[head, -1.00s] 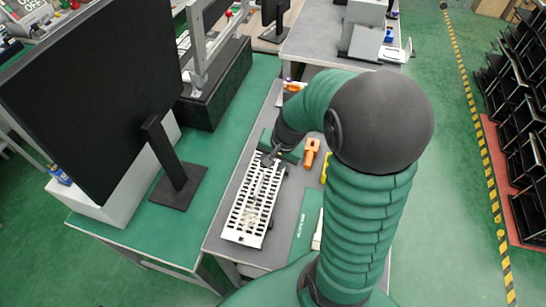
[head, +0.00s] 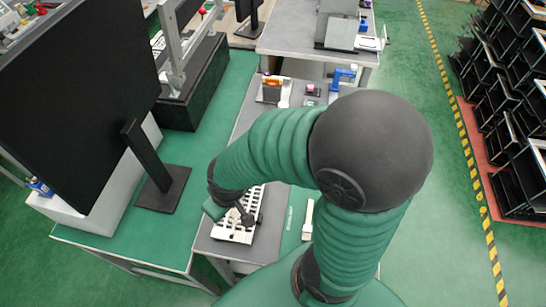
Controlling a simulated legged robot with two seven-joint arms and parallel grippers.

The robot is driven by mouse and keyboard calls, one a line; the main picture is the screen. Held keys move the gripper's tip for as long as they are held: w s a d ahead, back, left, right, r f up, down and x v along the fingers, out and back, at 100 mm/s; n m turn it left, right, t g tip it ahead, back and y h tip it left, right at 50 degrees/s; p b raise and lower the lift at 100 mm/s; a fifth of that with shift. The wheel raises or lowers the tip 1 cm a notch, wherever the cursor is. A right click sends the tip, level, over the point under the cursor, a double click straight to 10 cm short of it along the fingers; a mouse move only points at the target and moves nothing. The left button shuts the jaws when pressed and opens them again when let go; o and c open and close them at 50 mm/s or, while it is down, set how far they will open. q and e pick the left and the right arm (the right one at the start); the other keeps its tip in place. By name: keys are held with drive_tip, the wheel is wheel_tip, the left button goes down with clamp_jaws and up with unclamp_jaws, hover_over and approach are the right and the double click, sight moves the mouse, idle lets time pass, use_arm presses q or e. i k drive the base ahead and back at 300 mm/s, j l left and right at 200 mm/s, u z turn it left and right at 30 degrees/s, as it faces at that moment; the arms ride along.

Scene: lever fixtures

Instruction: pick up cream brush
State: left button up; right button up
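A slim cream object (head: 308,216), which looks like the cream brush, lies on the grey bench on or beside a green mat; my arm is close to it on the right and may hide part of it. My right gripper (head: 243,214) is over the white slotted rack (head: 232,232), left of the cream object and apart from it. The gripper is small and dark, partly hidden by its wrist, and its opening is unclear. My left gripper is out of view.
The green mat (head: 291,222) lies between the rack and the cream object. A blue tool (head: 343,77) and a tray with orange items (head: 270,90) are at the bench's far end. A black monitor (head: 80,100) stands on the green table at left.

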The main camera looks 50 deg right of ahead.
sight(307, 230)
drive_tip(key=z, duration=0.4)
drive_tip(key=j+z, duration=0.1)
drive_tip(key=z, duration=0.3)
drive_tip(key=k+z, duration=0.1)
drive_tip(key=z, duration=0.75)
drive_tip(key=k+z, duration=0.1)
drive_tip(key=z, duration=0.3)
